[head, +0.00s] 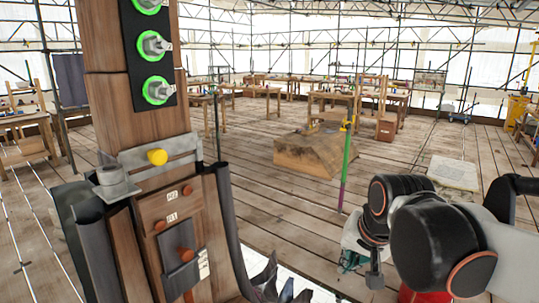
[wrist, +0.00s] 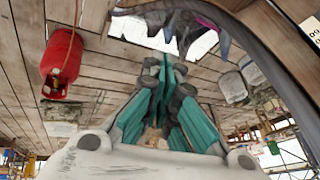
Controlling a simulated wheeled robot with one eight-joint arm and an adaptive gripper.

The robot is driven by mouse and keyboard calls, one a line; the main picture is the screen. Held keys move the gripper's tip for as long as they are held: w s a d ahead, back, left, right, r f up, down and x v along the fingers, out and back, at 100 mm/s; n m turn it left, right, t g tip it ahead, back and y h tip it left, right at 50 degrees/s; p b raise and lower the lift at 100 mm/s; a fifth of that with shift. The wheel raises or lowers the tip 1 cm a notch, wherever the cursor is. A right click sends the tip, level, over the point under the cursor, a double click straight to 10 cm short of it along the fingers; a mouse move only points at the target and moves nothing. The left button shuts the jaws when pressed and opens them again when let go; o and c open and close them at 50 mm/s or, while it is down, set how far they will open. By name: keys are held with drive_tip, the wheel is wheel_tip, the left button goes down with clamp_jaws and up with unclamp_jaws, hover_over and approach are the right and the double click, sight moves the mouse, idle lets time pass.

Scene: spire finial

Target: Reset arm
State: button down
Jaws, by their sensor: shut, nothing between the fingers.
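My gripper (wrist: 166,62) shows in the wrist view with its teal fingers together at the tips and nothing between them. It points over the plank floor, apart from anything I can make out. My arm (head: 440,235) shows at the lower right of the head view, bent, with black joints and white links. I cannot clearly make out the gripper in the head view. The wooden spire post (head: 140,120) stands at the left of the head view, clear of the arm.
A red gas cylinder (wrist: 62,65) is at the left of the wrist view. A dark curved edge (wrist: 262,65) runs along its right side. A wooden block (head: 315,152) and a green and purple pole (head: 346,165) stand mid-floor. Workbenches (head: 330,100) stand farther back, with open planks between.

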drive_tip(key=s+d+f+n, duration=0.1)
drive_tip(key=s+n, duration=0.1)
drive_tip(key=s, duration=0.4)
drive_tip(key=s+d+f+n+t, duration=0.1)
drive_tip(key=s+d+f+n, duration=0.1)
drive_tip(key=s, duration=0.4)
drive_tip(key=shift+s+f+n+t+h, duration=0.25)
drive_tip(key=shift+n+t+h, duration=0.05)
drive_tip(key=shift+h, duration=0.1)
